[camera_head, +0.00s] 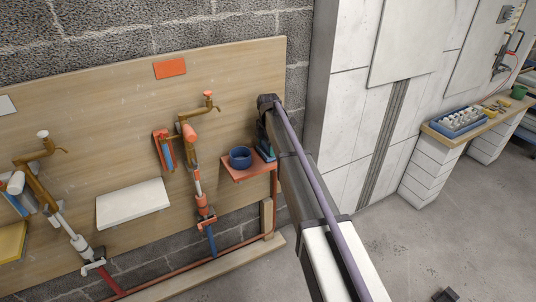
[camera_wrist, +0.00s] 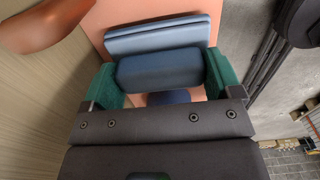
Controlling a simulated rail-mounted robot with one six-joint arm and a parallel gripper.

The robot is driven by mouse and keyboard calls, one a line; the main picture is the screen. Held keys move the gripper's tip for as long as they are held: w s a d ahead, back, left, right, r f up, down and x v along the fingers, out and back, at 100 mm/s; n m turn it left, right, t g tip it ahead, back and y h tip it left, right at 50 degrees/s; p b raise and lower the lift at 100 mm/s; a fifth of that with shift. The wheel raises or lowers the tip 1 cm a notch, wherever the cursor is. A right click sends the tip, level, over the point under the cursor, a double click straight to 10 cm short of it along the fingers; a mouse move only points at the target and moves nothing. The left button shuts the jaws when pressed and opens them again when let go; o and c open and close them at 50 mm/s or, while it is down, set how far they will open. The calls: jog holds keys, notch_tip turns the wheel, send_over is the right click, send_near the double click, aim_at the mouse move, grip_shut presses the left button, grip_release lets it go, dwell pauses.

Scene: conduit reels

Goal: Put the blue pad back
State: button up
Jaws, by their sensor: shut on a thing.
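My gripper (camera_wrist: 162,88) is at the orange shelf (camera_head: 238,174) on the wooden board, at the shelf's right end in the head view. Its green fingers are shut on the blue pad (camera_wrist: 160,68), which lies across between them. A lighter blue slab (camera_wrist: 160,36) shows just beyond the pad; I cannot tell whether it is part of it. The orange shelf surface (camera_wrist: 97,28) lies behind and below. In the head view my gripper (camera_head: 266,148) is small and partly hidden by my arm. I cannot tell whether the pad touches the shelf.
A blue bowl (camera_head: 240,158) stands on the shelf, left of my gripper. An orange holder (camera_head: 158,146) with blue in it hangs beside the middle tap (camera_head: 187,118). A white panel (camera_head: 132,204) is lower left. A white-tiled wall (camera_head: 345,110) stands right of my arm.

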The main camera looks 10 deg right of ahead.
jog(key=shift+f+p, duration=0.3)
jog(key=shift+f, duration=0.2)
jog(key=o, duration=0.7)
